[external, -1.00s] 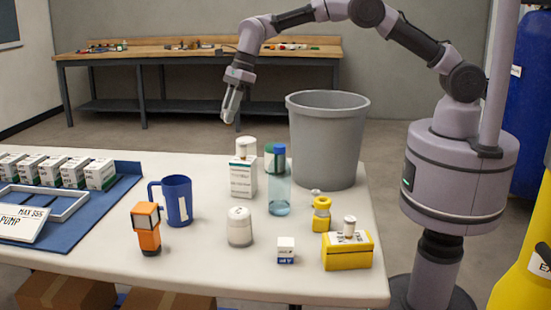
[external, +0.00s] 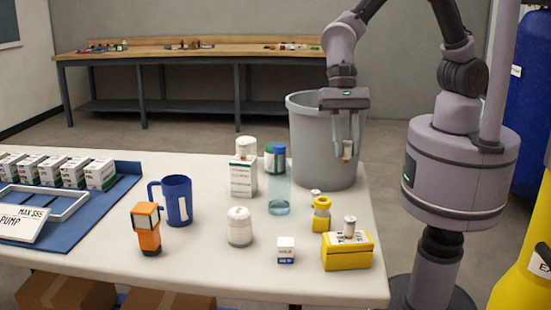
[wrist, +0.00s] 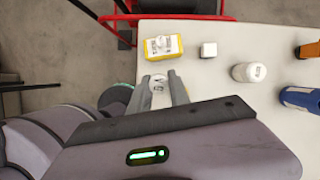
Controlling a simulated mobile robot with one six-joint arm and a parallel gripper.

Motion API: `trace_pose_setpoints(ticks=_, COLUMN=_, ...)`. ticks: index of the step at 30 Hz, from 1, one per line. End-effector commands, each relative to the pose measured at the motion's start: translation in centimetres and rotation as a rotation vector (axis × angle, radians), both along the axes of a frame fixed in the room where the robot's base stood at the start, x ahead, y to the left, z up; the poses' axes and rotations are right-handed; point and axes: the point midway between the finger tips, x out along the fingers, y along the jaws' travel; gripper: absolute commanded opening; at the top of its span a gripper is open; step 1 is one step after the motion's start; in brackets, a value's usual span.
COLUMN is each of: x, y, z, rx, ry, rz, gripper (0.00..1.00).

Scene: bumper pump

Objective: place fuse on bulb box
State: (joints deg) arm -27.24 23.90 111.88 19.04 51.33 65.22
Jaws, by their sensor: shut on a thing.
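My gripper (external: 347,152) points down over the right end of the table, in front of the grey bin. Its fingers are shut on a small whitish and brass-coloured cylinder, seemingly the fuse (external: 347,149). In the wrist view the fuse (wrist: 158,84) shows as a pale round end between the fingertips. The yellow box (external: 346,256), likely the bulb box, sits at the table's front right corner, below and apart from the gripper. A small pale cylinder (external: 350,226) stands on its top. The yellow box (wrist: 154,53) also shows just beyond the fingertips in the wrist view.
A yellow canister (external: 321,215) stands behind the yellow box. A small white box (external: 286,252), a white jar (external: 239,228) and a clear blue bottle (external: 279,190) stand to its left. The grey bin (external: 310,130) is close behind my gripper. Bare tabletop lies left of the small box.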

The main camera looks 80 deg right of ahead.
Motion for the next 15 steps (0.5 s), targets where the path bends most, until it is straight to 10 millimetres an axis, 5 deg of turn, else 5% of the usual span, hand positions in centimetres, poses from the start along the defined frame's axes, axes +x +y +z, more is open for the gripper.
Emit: trace_pose_setpoints(ticks=15, x=-0.2, y=0.0, z=-10.4, rx=-0.002, ry=0.003, rz=0.005, gripper=0.0)
